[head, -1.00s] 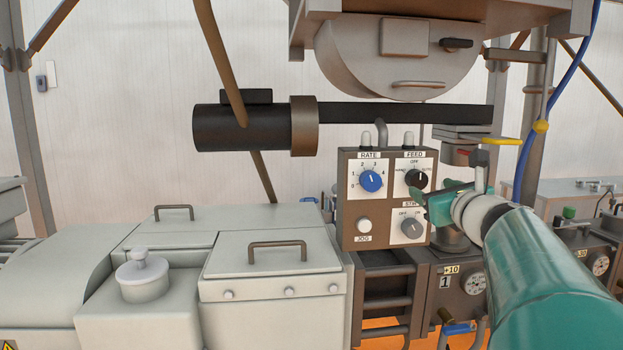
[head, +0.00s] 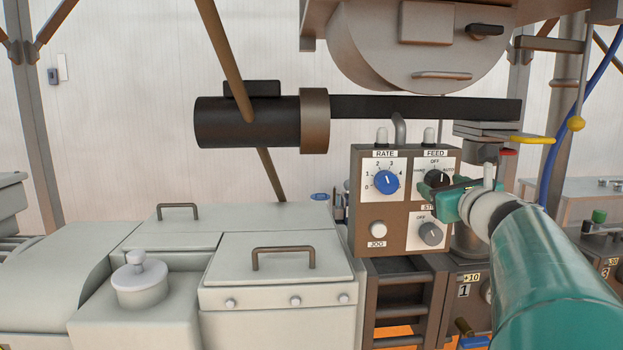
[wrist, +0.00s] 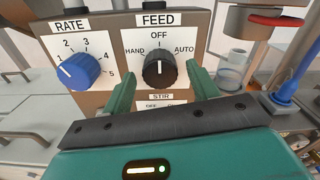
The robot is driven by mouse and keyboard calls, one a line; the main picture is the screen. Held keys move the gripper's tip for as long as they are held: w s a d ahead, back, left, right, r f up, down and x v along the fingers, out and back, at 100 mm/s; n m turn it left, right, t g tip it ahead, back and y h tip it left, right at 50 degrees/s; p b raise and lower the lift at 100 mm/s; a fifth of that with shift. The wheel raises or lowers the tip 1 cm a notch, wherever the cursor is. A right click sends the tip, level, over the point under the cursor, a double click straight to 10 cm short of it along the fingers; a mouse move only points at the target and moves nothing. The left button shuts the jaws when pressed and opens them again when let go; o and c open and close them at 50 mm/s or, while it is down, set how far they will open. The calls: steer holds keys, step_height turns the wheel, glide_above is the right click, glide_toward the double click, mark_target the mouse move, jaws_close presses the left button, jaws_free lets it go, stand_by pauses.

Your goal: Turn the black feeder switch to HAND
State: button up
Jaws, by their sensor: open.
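The black feeder switch (head: 437,178) is a round knob on the white FEED plate of a brown control box (head: 362,223). In the wrist view the black switch (wrist: 159,73) has its white mark pointing up at OFF, with HAND at left and AUTO at right. My green gripper (head: 447,197) is at the lower right of the switch in the head view and partly covers the plate. In the wrist view my gripper (wrist: 159,76) is open, one finger on each side of the knob. No contact shows, and I cannot tell how far the fingertips reach along it.
The blue RATE knob (head: 387,182) is left of the switch and also shows in the wrist view (wrist: 79,71). A grey STIR knob (head: 431,234) is below it. A lamp (head: 429,137) stands above. A post with a red piece (wrist: 278,20) is at right.

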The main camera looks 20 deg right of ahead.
steer(key=shift+w, duration=0.1)
stand_by(0.3)
steer(key=c, duration=1)
steer(key=shift+n, duration=0.4)
steer(key=n, duration=1.1)
steer(key=shift+r, duration=0.1)
